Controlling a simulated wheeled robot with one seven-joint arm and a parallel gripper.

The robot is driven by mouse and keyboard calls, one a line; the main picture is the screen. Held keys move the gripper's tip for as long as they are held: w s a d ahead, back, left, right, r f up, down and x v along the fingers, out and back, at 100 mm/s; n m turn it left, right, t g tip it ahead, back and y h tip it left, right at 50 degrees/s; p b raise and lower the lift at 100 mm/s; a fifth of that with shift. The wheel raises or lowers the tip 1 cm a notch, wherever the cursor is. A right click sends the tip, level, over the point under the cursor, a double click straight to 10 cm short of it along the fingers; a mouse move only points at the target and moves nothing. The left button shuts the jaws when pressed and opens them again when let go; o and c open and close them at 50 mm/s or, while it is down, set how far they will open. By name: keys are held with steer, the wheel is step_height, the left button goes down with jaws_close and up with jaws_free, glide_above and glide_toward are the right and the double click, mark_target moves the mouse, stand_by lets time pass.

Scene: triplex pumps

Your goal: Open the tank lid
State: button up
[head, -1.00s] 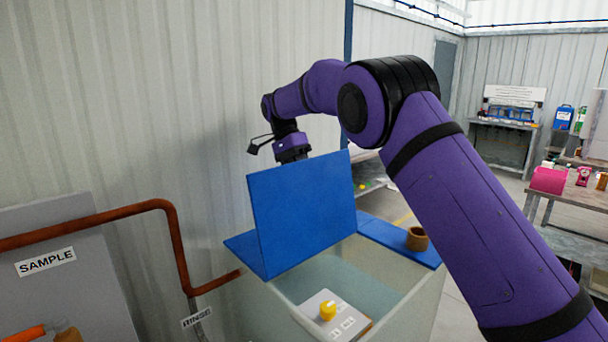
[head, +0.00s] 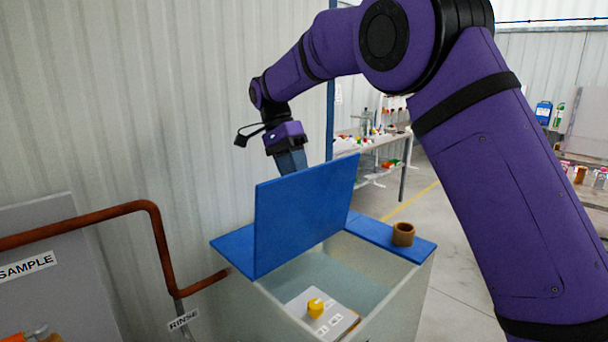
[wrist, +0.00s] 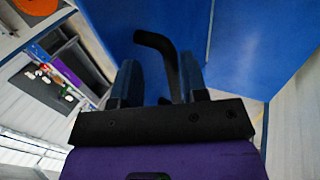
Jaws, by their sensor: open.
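The blue tank lid (head: 308,212) stands raised, roughly upright, above the open tank (head: 392,298) in the head view. Its blue face (wrist: 255,45) fills the upper right of the wrist view. My gripper (head: 291,160) is at the lid's far side, near its top edge, and the lid hides its fingertips in the head view. In the wrist view my gripper (wrist: 158,70) is open. A black curved handle (wrist: 162,45) on the lid shows between and beyond its fingers; I cannot tell whether they touch it.
A brown cup-like fitting (head: 403,234) sits on the fixed blue top. A rust-coloured pipe (head: 160,235) runs along the left wall. Clear floor lies to the tank's right.

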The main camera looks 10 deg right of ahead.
mark_target(304, 174)
steer(key=s, duration=0.2)
steer(key=s+d, duration=0.1)
steer(key=s, duration=0.4)
steer(key=shift+s+d+r, duration=0.15)
steer(key=shift+d+r, duration=0.1)
steer(key=shift+r, duration=0.1)
